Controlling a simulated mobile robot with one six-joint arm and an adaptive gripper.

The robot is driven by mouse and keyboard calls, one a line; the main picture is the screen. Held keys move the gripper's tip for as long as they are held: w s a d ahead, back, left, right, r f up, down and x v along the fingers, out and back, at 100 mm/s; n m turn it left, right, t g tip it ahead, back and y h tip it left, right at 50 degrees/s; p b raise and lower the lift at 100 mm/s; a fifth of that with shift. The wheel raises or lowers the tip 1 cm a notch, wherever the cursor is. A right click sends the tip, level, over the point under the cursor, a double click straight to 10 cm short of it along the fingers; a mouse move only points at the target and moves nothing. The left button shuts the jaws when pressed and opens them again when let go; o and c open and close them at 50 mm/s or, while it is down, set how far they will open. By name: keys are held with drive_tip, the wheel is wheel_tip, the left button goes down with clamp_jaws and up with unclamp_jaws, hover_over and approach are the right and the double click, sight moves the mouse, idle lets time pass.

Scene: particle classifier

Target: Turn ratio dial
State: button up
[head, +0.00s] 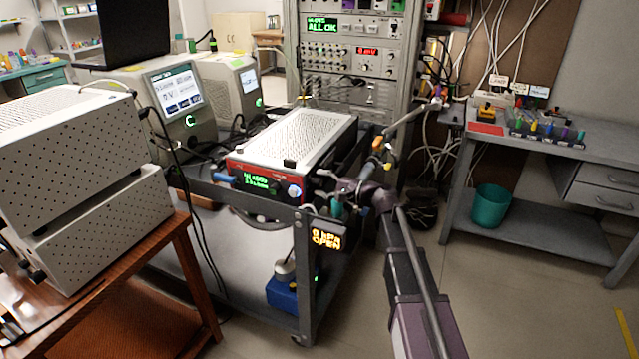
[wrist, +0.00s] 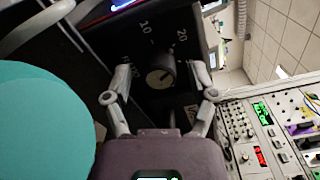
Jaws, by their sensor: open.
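The dial (wrist: 160,74) is a dark round knob with a pale face and a pointer mark, on a black panel. The numbers 10 and 20 are printed around it. My gripper (wrist: 161,78) is open, with one finger on each side of the dial in the wrist view. I cannot tell whether either finger touches it. In the head view, my gripper (head: 328,183) is beside the front right of a red-fronted instrument (head: 232,168) with a green display. I cannot pick out the dial there.
A large teal rounded object (wrist: 45,120) fills the left of the wrist view. Cables and fittings crowd around my gripper. Floor is clear at right.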

drive_tip(key=v, duration=1.1)
drive_tip(key=shift+d, duration=0.3)
drive_tip(key=shift+m, duration=0.3)
drive_tip(key=m, duration=0.4)
drive_tip(key=d+m, duration=0.1)
drive_tip(key=m, duration=0.1)
drive_tip(key=shift+s+m, duration=0.25)
drive_tip(key=shift+m, duration=0.05)
drive_tip(key=m, duration=0.6)
drive_tip(key=shift+s+d+m, duration=0.2)
drive_tip(key=shift+d+m, duration=0.2)
drive_tip(key=shift+a, duration=0.1)
drive_tip(key=shift+x, duration=6.8)
clamp_jaws()
